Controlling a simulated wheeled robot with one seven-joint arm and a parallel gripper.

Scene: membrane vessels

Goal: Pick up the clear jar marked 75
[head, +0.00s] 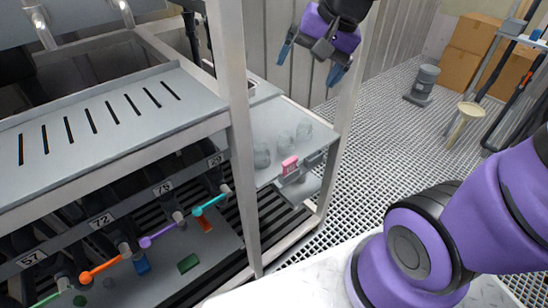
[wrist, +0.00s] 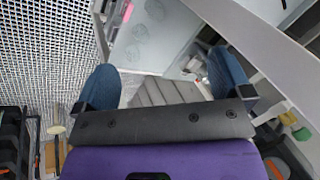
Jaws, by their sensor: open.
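Three clear jars stand in a row on a pale grey shelf beyond the white frame post. In the head view they are the near jar (head: 262,155), the middle jar (head: 284,143) and the far jar (head: 304,131). They look faint in the wrist view, one at the top (wrist: 154,9). I cannot read a 75 on any jar. A plate reading 75 (head: 162,188) is on the dark rack. My gripper (head: 311,64) is open and empty, above and apart from the jars. Its blue fingers are spread in the wrist view (wrist: 166,80).
A pink block (head: 290,165) sits on a grey fixture at the shelf's front edge. The white post (head: 235,130) stands left of the jars. Coloured valve handles, including an orange one (head: 101,267), line the rack. Grating floor on the right is mostly clear.

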